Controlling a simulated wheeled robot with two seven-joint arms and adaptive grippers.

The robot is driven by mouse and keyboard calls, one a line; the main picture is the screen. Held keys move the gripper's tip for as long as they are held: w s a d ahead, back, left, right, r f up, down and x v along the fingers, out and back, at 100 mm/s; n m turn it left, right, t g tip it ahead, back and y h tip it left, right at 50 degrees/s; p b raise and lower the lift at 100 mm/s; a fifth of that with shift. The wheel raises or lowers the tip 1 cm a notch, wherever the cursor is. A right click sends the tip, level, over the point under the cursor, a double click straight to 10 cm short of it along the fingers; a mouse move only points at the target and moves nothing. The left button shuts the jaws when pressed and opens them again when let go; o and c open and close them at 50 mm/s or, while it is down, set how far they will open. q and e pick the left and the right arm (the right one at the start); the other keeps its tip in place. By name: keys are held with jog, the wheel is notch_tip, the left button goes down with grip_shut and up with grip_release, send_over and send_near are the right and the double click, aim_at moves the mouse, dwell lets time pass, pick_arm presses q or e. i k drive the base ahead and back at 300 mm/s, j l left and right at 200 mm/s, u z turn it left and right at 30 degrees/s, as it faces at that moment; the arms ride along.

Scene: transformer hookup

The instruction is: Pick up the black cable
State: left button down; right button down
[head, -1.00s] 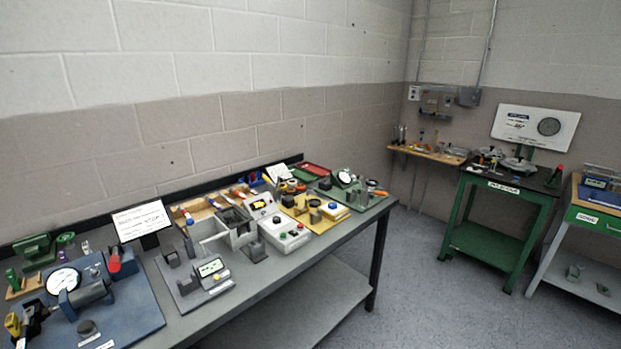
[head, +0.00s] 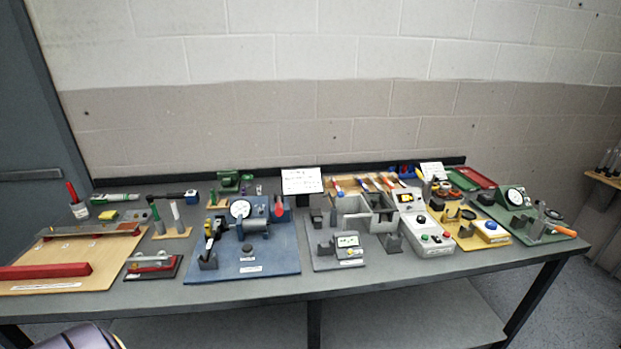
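I cannot make out a black cable for certain in the head view; the parts on the bench are small. A grey workbench (head: 395,291) runs across the view with several fixtures on it. A grey base plate (head: 325,262) near the middle carries a small meter-like device (head: 347,241) and dark grey holders. Beside it is a light grey open box (head: 352,227). A grey control box (head: 428,240) with coloured buttons stands to the right. Neither of my grippers is in view.
A blue plate (head: 272,260) with a round dial (head: 240,209) lies left of centre. A wooden board (head: 60,270) with a red bar is at the far left. A green plate (head: 545,229) is at the right end. Bare bench shows along the front edge.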

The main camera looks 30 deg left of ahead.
aim_at(211, 242)
jog(key=j+u, duration=0.15)
jog(key=u, duration=1.7)
jog(key=j+z, duration=0.25)
jog(key=z, duration=0.15)
jog(key=i+j+z, duration=0.1)
jog(key=j+z, duration=0.15)
jog(key=z, duration=0.15)
jog(key=j+z, duration=0.5)
jog(key=z, duration=0.25)
